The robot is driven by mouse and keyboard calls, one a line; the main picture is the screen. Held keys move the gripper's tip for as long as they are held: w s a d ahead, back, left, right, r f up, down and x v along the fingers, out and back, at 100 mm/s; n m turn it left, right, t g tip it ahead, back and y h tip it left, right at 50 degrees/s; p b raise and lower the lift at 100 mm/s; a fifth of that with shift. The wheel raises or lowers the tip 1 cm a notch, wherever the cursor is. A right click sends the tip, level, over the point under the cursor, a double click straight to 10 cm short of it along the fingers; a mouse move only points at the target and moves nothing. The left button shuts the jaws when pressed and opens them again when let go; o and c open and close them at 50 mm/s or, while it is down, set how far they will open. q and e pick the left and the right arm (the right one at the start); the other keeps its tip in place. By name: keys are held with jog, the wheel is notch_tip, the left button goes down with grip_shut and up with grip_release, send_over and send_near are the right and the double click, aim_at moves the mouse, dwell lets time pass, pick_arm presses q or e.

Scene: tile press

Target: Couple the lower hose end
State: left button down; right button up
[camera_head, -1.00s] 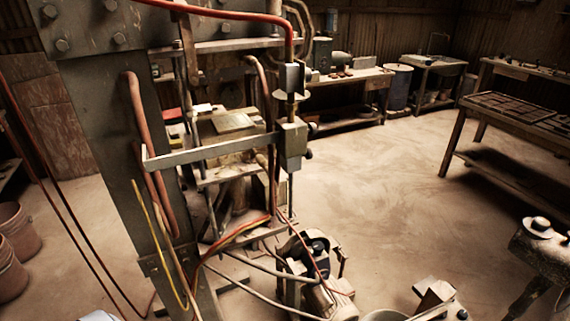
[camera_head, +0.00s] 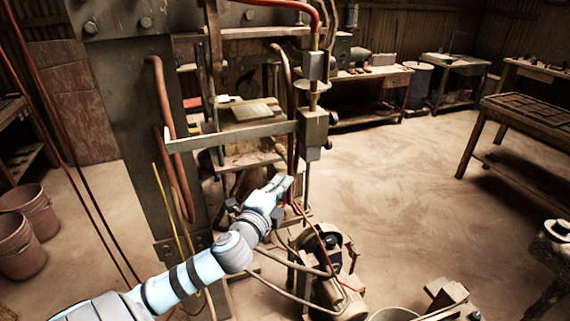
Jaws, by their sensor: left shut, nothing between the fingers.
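My left gripper (camera_head: 284,186) is shut and empty. It reaches in from the lower left, in front of the press frame (camera_head: 112,110), below the metal bar and valve block. A thin red hose (camera_head: 315,231) hangs by the gripper and runs down toward the motor pump; whether the two touch I cannot tell. The lower hose end and its coupling are not clearly visible; my gripper and arm cover part of that area. A thicker red hose (camera_head: 275,4) runs across the top to the valve block (camera_head: 313,127). My right gripper is not in view.
The motor pump (camera_head: 335,278) stands on the floor right of the frame. A flat metal bar (camera_head: 235,134) sticks out across the frame. Pinkish buckets (camera_head: 18,245) stand at the left. A workbench (camera_head: 525,115) is at the right. The floor between is open.

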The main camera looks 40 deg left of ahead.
aim_at(282, 155)
pick_arm(q)
jog(key=w+a, duration=0.5)
jog(key=w, duration=0.2)
jog(key=shift+w+a+p, duration=0.2)
jog(key=shift+w+p, duration=0.1)
jog(key=shift+w, duration=0.05)
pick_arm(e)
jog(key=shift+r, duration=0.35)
pick_arm(q)
jog(key=shift+d, duration=0.1)
jog(key=a, duration=0.1)
jog(key=w+a, duration=0.1)
jog(key=shift+w+a, duration=0.15)
jog(key=shift+a, duration=0.25)
jog(key=shift+w+a, duration=0.2)
jog(key=shift+a, duration=0.1)
jog(key=shift+d, duration=0.15)
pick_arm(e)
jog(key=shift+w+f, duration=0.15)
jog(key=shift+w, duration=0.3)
